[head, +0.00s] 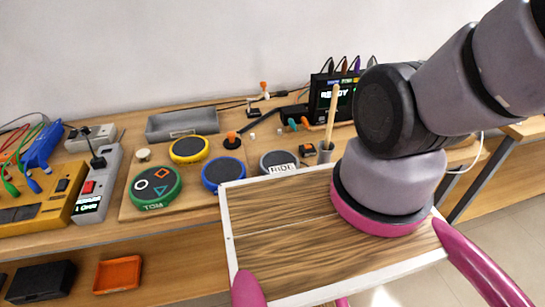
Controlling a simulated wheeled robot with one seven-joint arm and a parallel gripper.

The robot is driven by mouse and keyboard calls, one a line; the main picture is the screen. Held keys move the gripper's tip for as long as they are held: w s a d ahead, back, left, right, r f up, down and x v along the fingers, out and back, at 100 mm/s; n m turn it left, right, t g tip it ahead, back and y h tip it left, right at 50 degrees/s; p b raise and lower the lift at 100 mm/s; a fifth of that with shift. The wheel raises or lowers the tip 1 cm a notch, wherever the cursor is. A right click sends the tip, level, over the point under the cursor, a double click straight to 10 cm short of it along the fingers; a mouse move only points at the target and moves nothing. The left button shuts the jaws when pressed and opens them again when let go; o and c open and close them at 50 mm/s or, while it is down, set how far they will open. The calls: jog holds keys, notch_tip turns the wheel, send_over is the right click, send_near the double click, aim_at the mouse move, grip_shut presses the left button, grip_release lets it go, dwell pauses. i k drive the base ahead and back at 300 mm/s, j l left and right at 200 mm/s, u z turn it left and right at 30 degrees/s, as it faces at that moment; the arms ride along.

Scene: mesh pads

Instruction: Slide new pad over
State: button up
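Several round pads stand on a wooden board: a green TOM pad (155,188), a yellow pad (189,149), a blue pad (223,173) and a grey RIDE pad (279,162). A black disc with an orange cone (232,139) sits behind the blue pad. No pad is marked as new, and I cannot tell which it is. Pink parts show at both sides of a white-edged wooden panel below my wrist.
A grey tray (182,124) lies at the back. A black READY module (330,97) with cables and a cup with a wooden stick (327,152) stand right of the pads. A yellow device (38,208) is at left. An orange tray (118,274) and black box (42,283) lie below.

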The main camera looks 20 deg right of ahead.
aim_at(275, 161)
jog(key=k+l, duration=0.3)
jog(key=l, duration=0.15)
jog(key=k+l, duration=0.3)
jog(key=l, duration=0.2)
jog(key=u, duration=0.05)
